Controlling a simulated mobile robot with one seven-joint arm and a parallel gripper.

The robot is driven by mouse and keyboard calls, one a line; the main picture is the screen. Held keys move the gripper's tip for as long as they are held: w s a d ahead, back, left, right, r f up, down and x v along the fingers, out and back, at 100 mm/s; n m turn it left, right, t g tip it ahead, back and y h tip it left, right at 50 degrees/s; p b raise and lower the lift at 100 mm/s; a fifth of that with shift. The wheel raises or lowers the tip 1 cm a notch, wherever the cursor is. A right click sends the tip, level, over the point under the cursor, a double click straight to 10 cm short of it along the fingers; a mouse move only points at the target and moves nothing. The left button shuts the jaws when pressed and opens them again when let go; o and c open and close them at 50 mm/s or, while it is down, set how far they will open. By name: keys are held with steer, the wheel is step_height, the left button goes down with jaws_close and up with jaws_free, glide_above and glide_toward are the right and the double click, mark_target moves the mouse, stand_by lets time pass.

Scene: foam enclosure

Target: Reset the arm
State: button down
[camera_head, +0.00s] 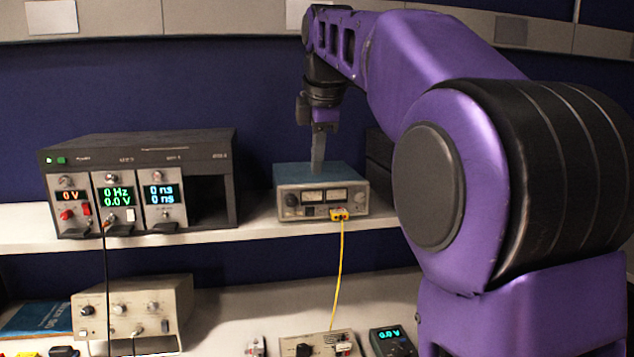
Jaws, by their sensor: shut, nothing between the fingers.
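My purple arm rises at the right of the head view and reaches over toward the shelf. My gripper (318,168) hangs pointing down and is shut with nothing in it. Its tip is in front of or just above the blue-topped meter box (330,199) on the shelf. I cannot tell whether the tip touches the box. My arm hides the right end of the shelf.
A large dark instrument rack (140,153) with lit displays stands left on the white shelf (250,236). A yellow cable (341,270) hangs from the meter box to the bench below. A beige box (130,308) and a small dark meter (392,342) sit lower down.

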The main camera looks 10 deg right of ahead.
steer(key=shift+s+r, duration=0.1)
steer(key=shift+r, duration=0.4)
